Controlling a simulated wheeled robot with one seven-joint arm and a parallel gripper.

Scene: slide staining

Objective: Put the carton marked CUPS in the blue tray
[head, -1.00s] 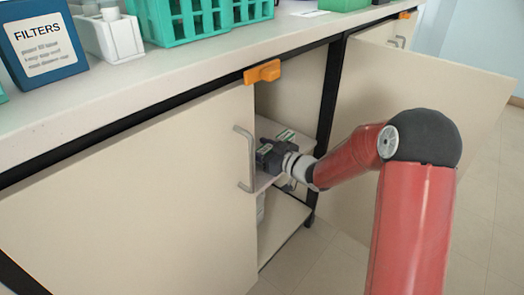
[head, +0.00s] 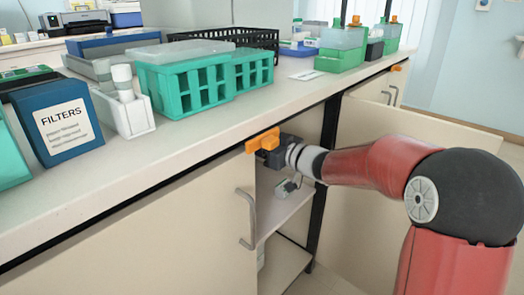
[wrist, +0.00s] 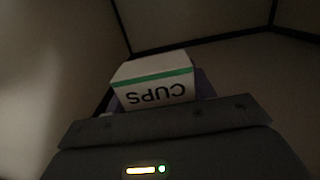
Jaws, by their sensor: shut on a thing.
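The white carton marked CUPS (wrist: 153,82) has a green stripe and shows in the wrist view, its lettering upside down. My gripper (head: 270,153) is shut on it. In the head view my gripper is inside the open cupboard, above the shelf and just under the countertop edge, beside an orange latch. The carton is hidden there. A blue, low-walled container (head: 298,49) stands at the back of the counter and a grey-blue one (head: 86,68) at the left; I cannot tell which is the blue tray.
The cupboard door (head: 150,235) with its handle and another open door (head: 400,125) flank the opening. A small pale item (head: 286,188) lies on the shelf (head: 282,212). The counter holds a blue FILTERS box (head: 58,122), teal racks (head: 185,82) and green boxes (head: 335,62).

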